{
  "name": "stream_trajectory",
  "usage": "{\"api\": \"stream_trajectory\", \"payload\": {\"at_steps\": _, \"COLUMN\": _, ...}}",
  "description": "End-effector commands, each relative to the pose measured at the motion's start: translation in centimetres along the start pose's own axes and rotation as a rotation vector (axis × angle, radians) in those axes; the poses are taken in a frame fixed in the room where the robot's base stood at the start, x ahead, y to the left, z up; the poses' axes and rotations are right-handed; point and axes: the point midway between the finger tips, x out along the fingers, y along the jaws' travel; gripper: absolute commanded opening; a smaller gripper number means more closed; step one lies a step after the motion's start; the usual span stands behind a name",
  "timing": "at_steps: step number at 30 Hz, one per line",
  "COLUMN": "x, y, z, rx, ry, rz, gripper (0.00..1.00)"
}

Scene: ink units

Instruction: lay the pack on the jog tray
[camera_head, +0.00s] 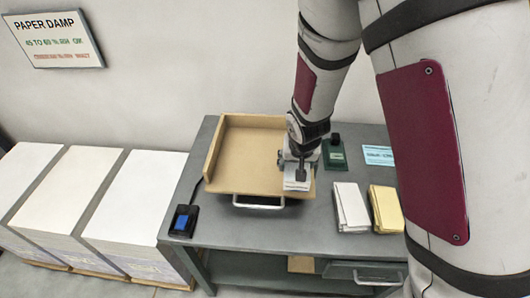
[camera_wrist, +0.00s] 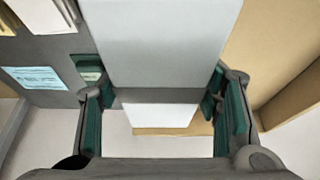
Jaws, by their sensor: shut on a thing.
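A white pack (camera_head: 297,186) is held in my gripper (camera_head: 300,174), at the right side of the jog tray in the head view. In the wrist view the pack's pale broad face (camera_wrist: 165,45) fills the upper middle, between the green-padded fingers of my gripper (camera_wrist: 163,108). The jog tray (camera_head: 245,158) is a brown tray with raised back and left walls, standing on the grey table. It also shows at the right of the wrist view (camera_wrist: 262,42). I cannot tell whether the pack touches the tray; the arm hides part of the tray's right side.
A white stack (camera_head: 350,207) and a yellowish stack (camera_head: 386,208) lie right of the tray on the table (camera_head: 270,232). A green device (camera_head: 334,154) and a blue card (camera_head: 378,155) lie behind them. A blue-screened device (camera_head: 183,220) sits at front left. Tall paper stacks (camera_head: 88,180) stand left.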

Motion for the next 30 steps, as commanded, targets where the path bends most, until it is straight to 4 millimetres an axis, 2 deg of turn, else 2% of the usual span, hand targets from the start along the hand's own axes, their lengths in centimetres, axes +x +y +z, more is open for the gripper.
{"api": "stream_trajectory", "payload": {"at_steps": 1, "x": 0.4, "y": -1.1, "z": -0.8, "rx": -0.003, "ry": 0.003, "rz": -0.002, "gripper": 0.14}}
{"api": "stream_trajectory", "payload": {"at_steps": 9, "x": 2.7, "y": -5.8, "z": -4.7, "rx": -0.002, "ry": 0.002, "rz": -0.002, "gripper": 0.14}}
{"api": "stream_trajectory", "payload": {"at_steps": 15, "x": 3.9, "y": -8.3, "z": -6.8, "rx": -0.001, "ry": 0.002, "rz": -0.002, "gripper": 0.14}}
{"api": "stream_trajectory", "payload": {"at_steps": 23, "x": 4.7, "y": -9.9, "z": -8.0, "rx": -0.001, "ry": 0.001, "rz": -0.002, "gripper": 0.14}}
{"api": "stream_trajectory", "payload": {"at_steps": 30, "x": 7.4, "y": -9.6, "z": -6.6, "rx": 0.0, "ry": -0.001, "rz": 0.0, "gripper": 0.14}}
